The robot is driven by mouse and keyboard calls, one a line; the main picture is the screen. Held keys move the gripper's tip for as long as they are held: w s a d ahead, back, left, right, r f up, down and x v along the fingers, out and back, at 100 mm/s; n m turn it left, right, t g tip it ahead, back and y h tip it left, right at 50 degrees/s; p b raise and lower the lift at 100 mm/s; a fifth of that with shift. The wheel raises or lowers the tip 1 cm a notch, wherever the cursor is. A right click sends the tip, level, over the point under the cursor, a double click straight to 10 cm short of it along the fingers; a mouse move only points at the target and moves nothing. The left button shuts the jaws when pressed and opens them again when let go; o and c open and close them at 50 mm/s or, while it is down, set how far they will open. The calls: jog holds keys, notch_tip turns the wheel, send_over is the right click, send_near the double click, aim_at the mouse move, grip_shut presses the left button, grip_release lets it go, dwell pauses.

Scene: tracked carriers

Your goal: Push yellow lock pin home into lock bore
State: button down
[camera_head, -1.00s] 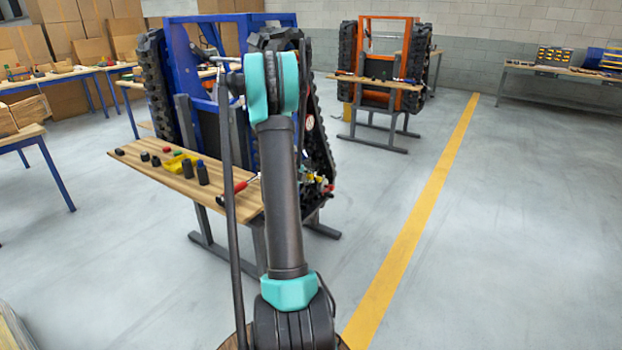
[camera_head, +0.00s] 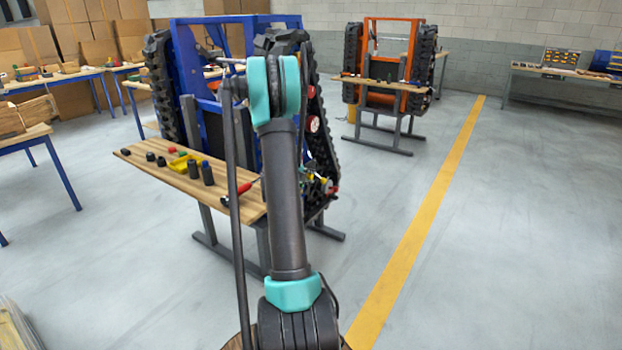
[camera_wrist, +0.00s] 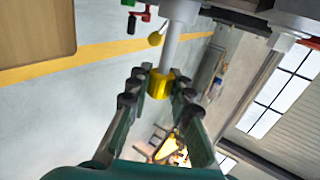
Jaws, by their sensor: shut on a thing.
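In the wrist view my gripper (camera_wrist: 161,76) is shut on a yellow piece, which I take to be the yellow lock pin (camera_wrist: 158,86). The dark fingertips sit on both sides of it. A grey rod (camera_wrist: 172,50) runs from behind the yellow piece up to a wider pale cylinder (camera_wrist: 181,10) at the top edge. I cannot make out the lock bore or how deep the pin sits. In the head view my own arm hides my gripper and the pin. The blue tracked carrier (camera_head: 186,85) stands behind my arm.
A wooden shelf (camera_head: 140,158) with a yellow tray (camera_head: 180,163) and black sockets juts from the carrier.

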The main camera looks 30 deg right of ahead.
jog(key=shift+w+a, duration=0.3)
jog(key=shift+w, duration=0.5)
jog(key=shift+w+a, duration=0.35)
jog(key=shift+w, duration=0.4)
jog(key=shift+w+a, duration=0.3)
jog(key=shift+w, duration=0.5)
jog(key=shift+s+d, duration=0.1)
jog(key=shift+s, duration=0.1)
jog(key=s+d, duration=0.2)
jog(key=s, duration=0.4)
jog(key=shift+s+d, duration=0.35)
jog(key=shift+s, duration=0.05)
dwell(1.1)
jog(key=shift+w+a, duration=0.3)
jog(key=shift+w, duration=0.4)
jog(key=shift+w+a, duration=0.25)
jog(key=shift+w, duration=0.45)
jog(key=shift+w+a, duration=0.3)
jog(key=shift+w, duration=0.4)
dwell(1.2)
